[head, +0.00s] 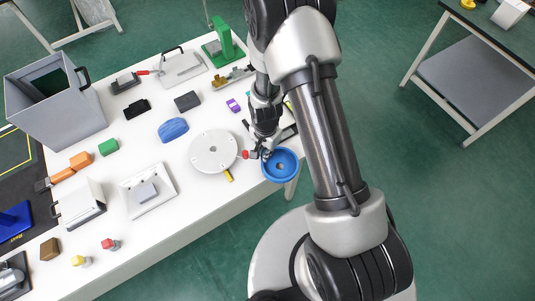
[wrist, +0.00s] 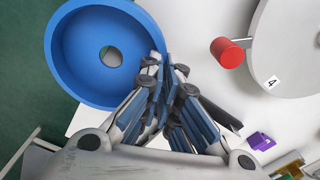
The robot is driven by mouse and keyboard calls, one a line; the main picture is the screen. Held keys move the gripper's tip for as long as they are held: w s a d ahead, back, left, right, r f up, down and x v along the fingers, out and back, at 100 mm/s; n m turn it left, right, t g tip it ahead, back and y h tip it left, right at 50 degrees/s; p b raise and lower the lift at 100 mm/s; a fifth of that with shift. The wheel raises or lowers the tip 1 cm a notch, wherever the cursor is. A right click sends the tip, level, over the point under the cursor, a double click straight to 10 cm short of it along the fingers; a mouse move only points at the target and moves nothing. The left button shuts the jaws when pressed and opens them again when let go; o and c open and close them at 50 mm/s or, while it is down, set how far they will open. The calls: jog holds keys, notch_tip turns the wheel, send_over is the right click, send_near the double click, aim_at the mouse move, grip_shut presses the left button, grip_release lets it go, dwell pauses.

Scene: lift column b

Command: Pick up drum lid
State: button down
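The drum lid appears to be the blue round dish (head: 280,165) with a raised rim and a central hole, at the table's near right corner. In the wrist view the blue lid (wrist: 75,50) fills the upper left, partly over the green floor. My gripper (head: 266,153) is at the lid's rim on its left side. In the wrist view the fingertips of my gripper (wrist: 162,66) are close together at the rim and look shut on it. The fingers hide that bit of rim. I cannot tell whether the lid still touches the table.
A white round disc (head: 213,152) with a red knob (wrist: 231,53) lies beside my gripper.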

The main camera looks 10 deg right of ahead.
notch_tip(320, 180, up, 18)
jog(key=p, duration=0.4)
jog(key=shift+r, duration=0.2)
jog(key=shift+f, duration=0.1)
dwell(0.4)
